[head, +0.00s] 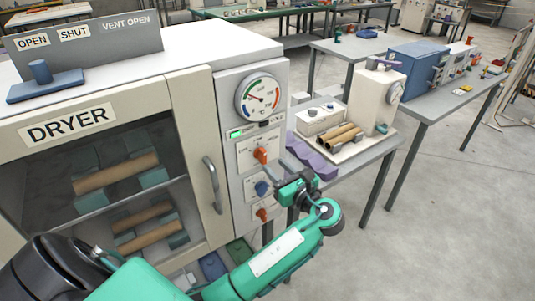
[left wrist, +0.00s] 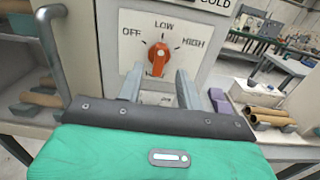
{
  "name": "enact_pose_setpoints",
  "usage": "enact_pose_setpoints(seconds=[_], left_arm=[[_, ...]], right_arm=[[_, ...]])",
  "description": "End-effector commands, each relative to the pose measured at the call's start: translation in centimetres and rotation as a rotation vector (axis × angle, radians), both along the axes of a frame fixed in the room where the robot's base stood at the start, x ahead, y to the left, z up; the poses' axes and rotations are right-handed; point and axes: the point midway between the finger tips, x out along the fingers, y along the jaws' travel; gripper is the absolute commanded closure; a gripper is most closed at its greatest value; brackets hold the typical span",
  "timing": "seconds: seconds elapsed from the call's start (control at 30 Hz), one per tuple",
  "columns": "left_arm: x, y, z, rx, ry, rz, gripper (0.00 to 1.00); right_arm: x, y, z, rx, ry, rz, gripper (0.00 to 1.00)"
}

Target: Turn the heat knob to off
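The heat knob (left wrist: 157,58) is orange and sits on a white panel marked OFF, LOW and HIGH. Its long axis stands nearly upright, towards LOW. It also shows in the head view as the upper orange knob (head: 260,155) on the dryer's front (head: 226,90). My left gripper (left wrist: 159,82) is open, with one grey finger to the left and one to the right, just below the knob in the wrist picture. Whether either finger touches the knob I cannot tell. In the head view the left gripper (head: 267,168) reaches the panel from the lower right. My right gripper is not in view.
A blue knob (head: 262,188) and another orange knob (head: 262,214) sit below on the same panel. A round dial (head: 258,97) is above. The dryer door handle (head: 212,185) is to the left. A bench (head: 350,158) with brown tubes stands to the right.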

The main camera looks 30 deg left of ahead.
Motion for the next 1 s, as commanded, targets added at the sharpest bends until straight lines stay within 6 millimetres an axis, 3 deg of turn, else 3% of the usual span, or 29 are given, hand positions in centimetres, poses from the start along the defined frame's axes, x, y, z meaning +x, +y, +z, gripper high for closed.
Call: enact_pose_setpoints(seconds=[0.1, 0.3, 0.7, 0.9, 1.0], left_arm=[[0.9, 2.2, 0.3, 0.004, 0.001, 0.001, 0.64], [1.9, 4.5, 0.1, 0.001, 0.001, -0.001, 0.64], [2.2, 5.3, -0.1, 0.0, -0.001, -0.001, 0.64], [2.2, 5.2, -0.1, -0.001, -0.001, -0.001, 1.0], [2.2, 5.2, -0.1, -0.001, -0.001, -0.001, 1.0]], right_arm=[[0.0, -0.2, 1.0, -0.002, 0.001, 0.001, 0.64], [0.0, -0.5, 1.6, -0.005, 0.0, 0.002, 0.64], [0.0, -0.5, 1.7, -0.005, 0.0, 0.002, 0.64], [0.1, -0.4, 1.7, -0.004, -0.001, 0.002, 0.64], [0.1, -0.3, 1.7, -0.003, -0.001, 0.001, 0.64]])
